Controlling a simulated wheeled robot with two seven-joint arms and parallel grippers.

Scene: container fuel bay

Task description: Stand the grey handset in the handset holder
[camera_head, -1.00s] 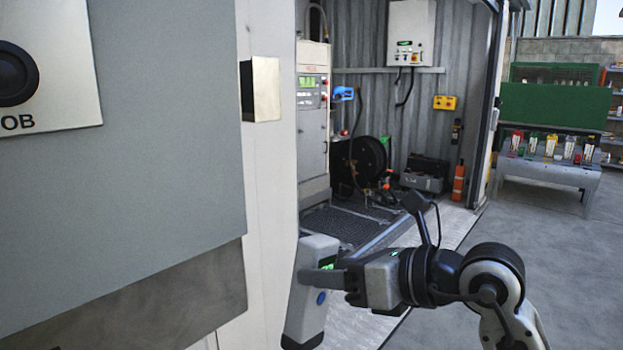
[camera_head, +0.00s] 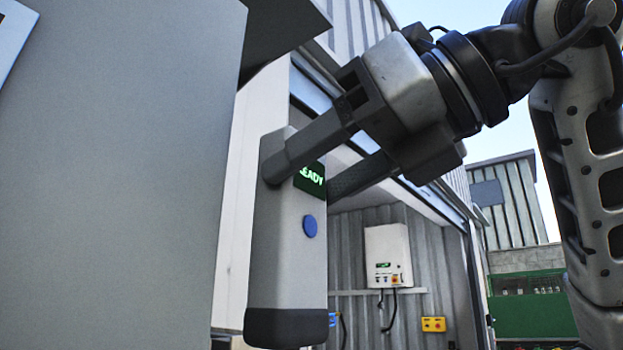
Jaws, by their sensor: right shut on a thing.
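The grey handset (camera_head: 285,245) hangs upright in the middle of the view. I cannot make out the handset holder for certain; a dark box-like part (camera_head: 282,32) juts out above the handset, seen from below. My left gripper is not in view.
A large grey panel (camera_head: 110,180) fills the left, close to the handset. A white wall strip (camera_head: 243,150) stands behind it. Farther back are the container's corrugated wall, a white control box (camera_head: 387,255) and a yellow box (camera_head: 433,324). A green stand (camera_head: 530,308) is at right.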

